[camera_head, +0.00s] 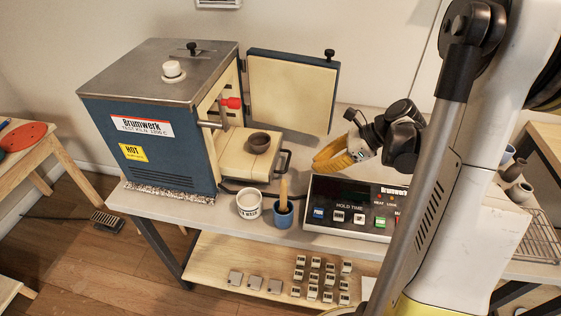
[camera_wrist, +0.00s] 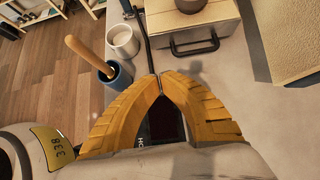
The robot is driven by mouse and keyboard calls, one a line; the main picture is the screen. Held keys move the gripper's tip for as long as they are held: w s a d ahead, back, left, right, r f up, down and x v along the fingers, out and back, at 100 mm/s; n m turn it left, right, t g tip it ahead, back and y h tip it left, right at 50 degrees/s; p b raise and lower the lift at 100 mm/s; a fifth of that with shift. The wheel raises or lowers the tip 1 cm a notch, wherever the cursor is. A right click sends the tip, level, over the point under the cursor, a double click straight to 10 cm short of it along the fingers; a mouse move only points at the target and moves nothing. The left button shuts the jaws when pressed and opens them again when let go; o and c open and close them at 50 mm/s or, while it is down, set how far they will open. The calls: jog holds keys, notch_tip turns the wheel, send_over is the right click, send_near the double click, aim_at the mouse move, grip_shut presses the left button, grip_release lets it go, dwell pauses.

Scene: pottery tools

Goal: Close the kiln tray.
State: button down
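The kiln (camera_head: 150,125) is a blue box with a grey metal top at the left of the table in the head view. Its door (camera_head: 291,92) stands swung open to the right. The kiln tray (camera_head: 245,158), a cream slab with a dark handle (camera_head: 285,161), sticks out of the opening. A small dark bowl (camera_head: 259,143) sits on it. In the wrist view the tray (camera_wrist: 190,32) and its handle (camera_wrist: 195,45) are at the top. My gripper (camera_head: 320,165) is right of the handle, apart from it. Its yellow fingertips (camera_wrist: 159,78) meet with nothing seen between them.
A white cup (camera_head: 249,204) and a blue cup with a wooden-handled tool (camera_head: 283,212) stand in front of the tray. The control box (camera_head: 350,208) lies below my gripper. A red-tipped rod (camera_head: 233,103) juts out at the kiln opening.

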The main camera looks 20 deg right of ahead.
aim_at(233, 165)
jog(key=b+x, duration=0.3)
jog(key=x, duration=0.6)
jog(key=shift+w+a+f, duration=0.1)
jog(key=shift+a+f, duration=0.05)
jog(key=shift+f, duration=0.1)
jog(key=w+a, duration=0.1)
jog(key=w+a+b, duration=0.1)
jog(key=a, duration=0.1)
jog(key=shift+f, duration=0.1)
jog(key=shift+w+a+b, duration=0.25)
jog(key=shift+a+b, duration=0.05)
jog(key=w+a, duration=0.3)
jog(key=a, duration=0.1)
jog(key=w+a, duration=0.3)
jog(key=a, duration=0.1)
jog(key=w+a, duration=0.3)
jog(key=a, duration=0.1)
jog(key=shift+w+a+b, duration=0.15)
jog(key=shift+a+b, duration=0.15)
jog(key=shift+a, duration=0.1)
jog(key=shift+d, duration=0.1)
